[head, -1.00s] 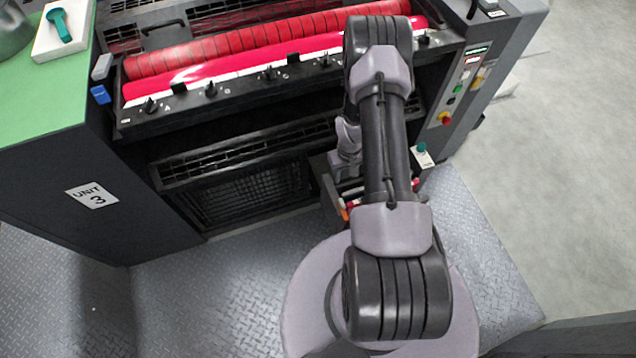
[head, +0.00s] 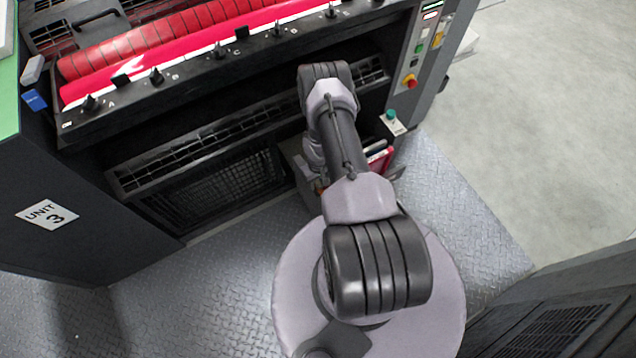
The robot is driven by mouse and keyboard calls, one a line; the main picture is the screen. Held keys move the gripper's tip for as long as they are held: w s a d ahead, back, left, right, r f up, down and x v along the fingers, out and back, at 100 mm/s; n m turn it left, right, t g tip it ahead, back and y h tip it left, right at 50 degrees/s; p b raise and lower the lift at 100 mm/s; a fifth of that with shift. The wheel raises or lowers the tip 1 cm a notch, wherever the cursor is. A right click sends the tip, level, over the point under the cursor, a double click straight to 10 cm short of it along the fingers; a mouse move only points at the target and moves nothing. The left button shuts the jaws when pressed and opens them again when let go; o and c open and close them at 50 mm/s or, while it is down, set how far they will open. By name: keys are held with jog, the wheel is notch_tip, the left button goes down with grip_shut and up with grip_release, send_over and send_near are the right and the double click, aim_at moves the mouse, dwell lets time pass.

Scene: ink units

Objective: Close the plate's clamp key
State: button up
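A row of small black keys runs along the dark bar (head: 190,72) at the front of the press. They include the key by letter A (head: 90,103), the key by B (head: 156,76), and others further right (head: 218,51). Which one is the plate's clamp key, and whether any is open, I cannot tell. A glossy red-pink sheet (head: 190,52), possibly the plate, lies along the roller behind the bar. My arm is folded in the middle, below and right of the keys. My gripper is not visible; the arm hides that area.
The dark Unit 3 cabinet (head: 50,190) stands at left. A control panel with a red button (head: 409,82) is at right, with a teal knob on a white plate (head: 391,115) below it. Another dark cabinet (head: 575,310) is at lower right.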

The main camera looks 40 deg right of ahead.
grip_shut()
jog(key=shift+n, duration=0.3)
jog(key=n+b, duration=0.2)
jog(key=n, duration=0.1)
jog(key=n+b, duration=0.2)
jog(key=n, duration=0.3)
jog(key=n+b, duration=0.1)
jog(key=n, duration=0.4)
jog(key=shift+n+b, duration=0.55)
jog(key=shift+n, duration=1.45)
